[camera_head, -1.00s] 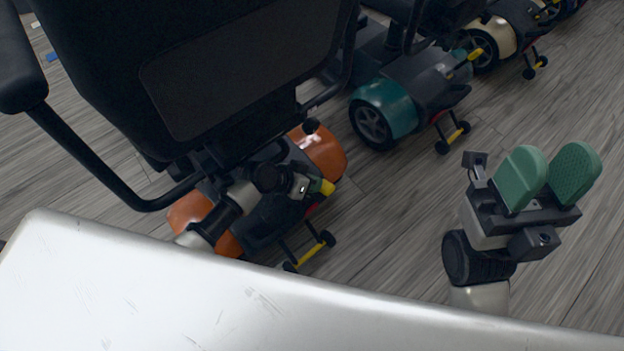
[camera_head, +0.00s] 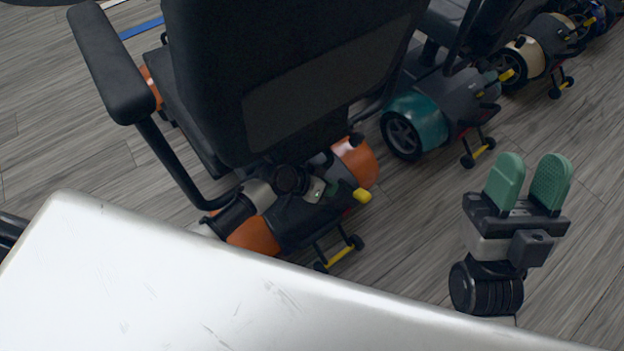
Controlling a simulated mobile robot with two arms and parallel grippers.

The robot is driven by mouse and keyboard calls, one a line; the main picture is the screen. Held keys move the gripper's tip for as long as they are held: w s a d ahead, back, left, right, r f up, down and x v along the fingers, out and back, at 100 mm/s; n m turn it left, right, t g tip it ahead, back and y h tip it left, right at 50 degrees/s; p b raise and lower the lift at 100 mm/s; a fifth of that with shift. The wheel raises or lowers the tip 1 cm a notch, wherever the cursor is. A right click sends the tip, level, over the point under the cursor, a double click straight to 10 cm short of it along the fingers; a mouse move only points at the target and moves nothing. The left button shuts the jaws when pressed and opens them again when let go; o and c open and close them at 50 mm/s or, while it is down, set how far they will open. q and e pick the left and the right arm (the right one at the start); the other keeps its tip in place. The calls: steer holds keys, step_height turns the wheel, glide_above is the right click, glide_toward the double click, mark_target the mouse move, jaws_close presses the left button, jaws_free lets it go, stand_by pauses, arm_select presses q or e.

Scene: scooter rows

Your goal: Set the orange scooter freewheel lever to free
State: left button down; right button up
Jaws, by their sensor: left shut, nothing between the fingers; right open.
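The orange scooter (camera_head: 357,163) stands with its rear toward me, its middle partly covered by its black seat. Its yellow freewheel lever (camera_head: 362,195) sticks out at the rear, right of my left gripper. My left gripper (camera_head: 333,189) is shut and empty over the scooter's dark rear housing. Its fingertips point toward the lever; I cannot tell whether they touch it. My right gripper (camera_head: 528,184) is open and empty, its green fingers pointing up, well right of the scooter.
A teal scooter (camera_head: 420,120) with its own yellow lever (camera_head: 507,75) stands behind to the right. A beige scooter (camera_head: 530,58) stands further along the row. A seat back (camera_head: 320,90) and armrest (camera_head: 110,60) rise close to my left arm. Grey floor lies open at the right.

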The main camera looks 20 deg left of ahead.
arm_select(q)
steer(key=shift+s+a+r+p, duration=0.25)
steer(key=shift+a+r+p, duration=0.1)
steer(key=shift+a+r, duration=0.1)
arm_select(e)
steer(key=shift+w+a+f+g+h, duration=0.2)
steer(key=shift+w+a+f+g, duration=0.1)
steer(key=shift+w+f+g, duration=0.3)
steer(key=shift+w+a+f+g+h, duration=0.2)
steer(key=shift+w+a+f+g, duration=0.15)
steer(key=shift+w+g, duration=0.4)
steer(key=shift+s, duration=0.15)
